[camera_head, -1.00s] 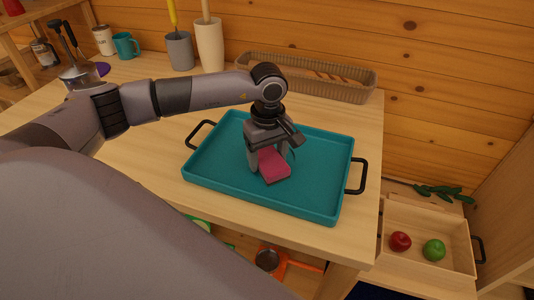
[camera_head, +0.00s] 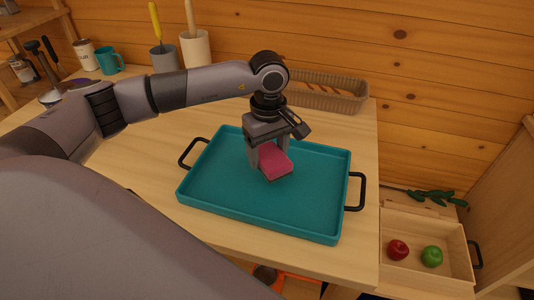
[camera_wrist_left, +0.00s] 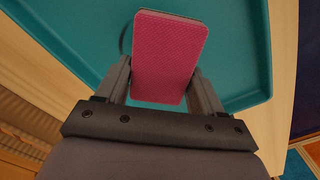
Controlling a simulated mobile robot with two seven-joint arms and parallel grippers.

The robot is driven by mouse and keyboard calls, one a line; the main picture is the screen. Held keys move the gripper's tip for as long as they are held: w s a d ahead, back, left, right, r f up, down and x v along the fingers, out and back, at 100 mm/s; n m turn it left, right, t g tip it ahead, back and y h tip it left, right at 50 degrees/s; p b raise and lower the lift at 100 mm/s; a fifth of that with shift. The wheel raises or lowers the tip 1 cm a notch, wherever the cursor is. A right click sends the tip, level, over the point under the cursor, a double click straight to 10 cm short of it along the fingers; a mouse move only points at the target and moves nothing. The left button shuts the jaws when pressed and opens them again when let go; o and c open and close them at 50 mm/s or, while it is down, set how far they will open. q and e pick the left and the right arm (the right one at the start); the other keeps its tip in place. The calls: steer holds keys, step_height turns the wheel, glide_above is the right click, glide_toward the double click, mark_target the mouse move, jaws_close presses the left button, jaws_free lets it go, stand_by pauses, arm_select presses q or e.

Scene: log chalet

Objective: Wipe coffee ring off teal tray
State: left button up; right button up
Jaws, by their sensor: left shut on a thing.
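The teal tray (camera_head: 225,198) lies flat on the wooden table, with a black handle at each end. My left gripper (camera_head: 268,157) points down over the tray's back-middle part. It is shut on a pink sponge (camera_head: 276,164), which also shows between the fingers in the left wrist view (camera_wrist_left: 168,58). The sponge is low over the tray; I cannot tell whether it touches. In the left wrist view a thin dark curved mark (camera_wrist_left: 124,40), possibly part of the coffee ring, shows beside the sponge's left edge. The rest is hidden. My right gripper is out of view.
A bread basket (camera_head: 325,96) stands behind the tray. Utensil holders (camera_head: 165,60), a teal mug (camera_head: 108,62) and a white canister (camera_head: 86,55) stand at the back left. An open drawer (camera_head: 400,225) at right holds a red apple (camera_head: 398,250) and a green apple (camera_head: 432,257).

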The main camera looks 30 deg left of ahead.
mark_target(268, 153)
arm_select(q)
steer(key=shift+r, duration=1.75)
steer(key=shift+s+f, duration=0.1)
steer(key=shift+s, duration=0.05)
